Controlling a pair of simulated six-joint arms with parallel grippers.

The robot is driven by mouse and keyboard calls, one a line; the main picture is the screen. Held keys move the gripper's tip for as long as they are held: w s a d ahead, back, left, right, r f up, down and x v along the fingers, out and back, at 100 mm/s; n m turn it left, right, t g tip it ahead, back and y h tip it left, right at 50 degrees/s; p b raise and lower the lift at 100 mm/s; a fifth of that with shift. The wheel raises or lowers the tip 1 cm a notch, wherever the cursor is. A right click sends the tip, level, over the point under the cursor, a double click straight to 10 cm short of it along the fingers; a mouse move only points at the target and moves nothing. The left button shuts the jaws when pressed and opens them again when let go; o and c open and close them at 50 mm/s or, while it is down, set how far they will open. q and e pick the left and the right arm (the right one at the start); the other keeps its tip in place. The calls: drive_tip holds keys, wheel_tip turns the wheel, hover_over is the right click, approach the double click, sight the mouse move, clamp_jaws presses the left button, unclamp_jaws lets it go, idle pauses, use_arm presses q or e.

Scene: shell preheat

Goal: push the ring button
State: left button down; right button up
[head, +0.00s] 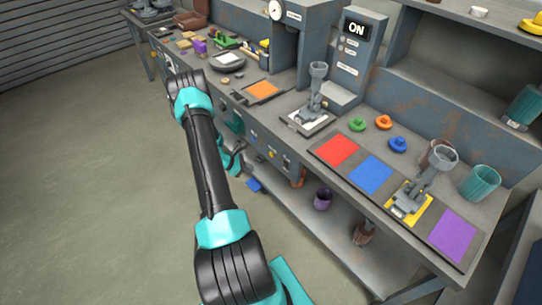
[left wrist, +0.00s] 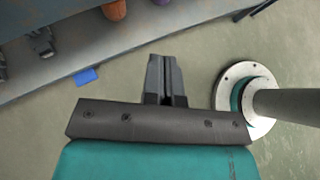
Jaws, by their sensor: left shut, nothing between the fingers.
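My left gripper (head: 240,148) hangs low in front of the workbench front, partly behind my own arm in the head view. In the left wrist view its two dark fingers (left wrist: 165,78) are shut together with nothing between them, above the floor. Small controls (head: 271,153) sit on the bench's front panel, just right of the gripper. A grey unit with an "ON" display (head: 356,29) stands at the back, with small labelled controls below the display. I cannot tell which control is the ring button. My right gripper is not in view.
The bench top holds red (head: 337,150), blue (head: 370,174) and purple (head: 453,234) squares. Green (head: 357,124), orange (head: 383,122) and blue (head: 397,144) pieces lie behind them. A purple pot (head: 323,199) stands on the lower shelf. The floor at left is clear.

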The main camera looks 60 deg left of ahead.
use_arm(q)
drive_tip(key=w+a, duration=0.1)
drive_tip(key=w, duration=0.7)
drive_tip(key=shift+w+a, duration=0.1)
idle(2.0)
drive_tip(key=shift+w, duration=0.4)
drive_tip(key=shift+w+a, duration=0.15)
drive_tip(key=shift+w, duration=0.25)
idle(0.8)
drive_tip(key=shift+s, duration=0.85)
drive_tip(key=shift+s+d, duration=0.2)
drive_tip(key=shift+s, duration=0.6)
drive_tip(key=shift+s+d, duration=0.15)
drive_tip(key=shift+s, duration=0.7)
drive_tip(key=shift+s+d, duration=0.2)
drive_tip(key=shift+s, duration=0.6)
